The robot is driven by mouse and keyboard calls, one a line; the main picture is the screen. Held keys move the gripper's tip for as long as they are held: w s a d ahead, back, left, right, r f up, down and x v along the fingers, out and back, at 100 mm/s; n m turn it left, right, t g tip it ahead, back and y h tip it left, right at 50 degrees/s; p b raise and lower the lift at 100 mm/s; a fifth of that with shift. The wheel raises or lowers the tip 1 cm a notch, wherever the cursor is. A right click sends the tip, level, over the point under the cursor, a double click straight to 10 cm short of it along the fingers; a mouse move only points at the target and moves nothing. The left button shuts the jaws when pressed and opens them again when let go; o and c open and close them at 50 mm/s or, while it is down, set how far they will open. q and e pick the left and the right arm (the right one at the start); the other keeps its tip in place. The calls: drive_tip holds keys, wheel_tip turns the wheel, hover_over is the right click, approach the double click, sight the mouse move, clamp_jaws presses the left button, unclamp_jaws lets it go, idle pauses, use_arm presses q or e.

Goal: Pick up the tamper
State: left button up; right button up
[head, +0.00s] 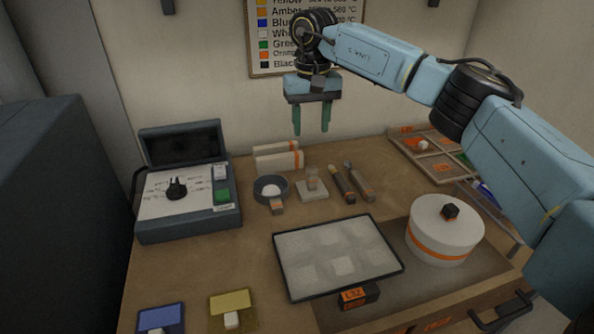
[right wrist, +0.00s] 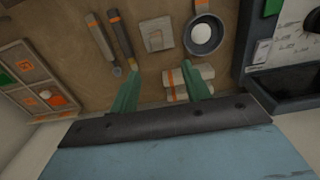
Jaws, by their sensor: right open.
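The likely tamper (head: 313,188) is a small pale square plate with an upright block-like handle, standing on the wooden table between a dark pan and two slim tools. It also shows from above in the right wrist view (right wrist: 156,35). My right gripper (head: 311,132) is open and empty, its green fingers pointing down, raised above the back of the table. In the right wrist view the gripper (right wrist: 160,85) has its two fingers apart, with the plate ahead between their lines and not touched. My left gripper is out of view.
The dark pan (head: 268,183) holds a white ball. Two slim tools (head: 352,186) lie to the right. White blocks (head: 277,158) stand behind. A control box (head: 185,205) is left; a grey powder tray (head: 335,255) and a round lidded pot (head: 440,235) are in front.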

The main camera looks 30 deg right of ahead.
hover_over(312, 168)
wheel_tip(312, 168, down, 7)
drive_tip(key=shift+b, duration=0.3)
drive_tip(key=shift+w+a+f, duration=0.1)
drive_tip(key=shift+f, duration=0.6)
wheel_tip(312, 168, down, 5)
drive_tip(key=shift+r, duration=0.15)
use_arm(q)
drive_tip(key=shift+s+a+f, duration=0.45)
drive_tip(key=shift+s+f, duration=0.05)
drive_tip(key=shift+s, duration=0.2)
use_arm(e)
drive_tip(key=shift+c, duration=0.5)
drive_tip(key=shift+c, duration=1.1)
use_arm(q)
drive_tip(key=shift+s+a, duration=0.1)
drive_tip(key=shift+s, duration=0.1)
use_arm(e)
clamp_jaws()
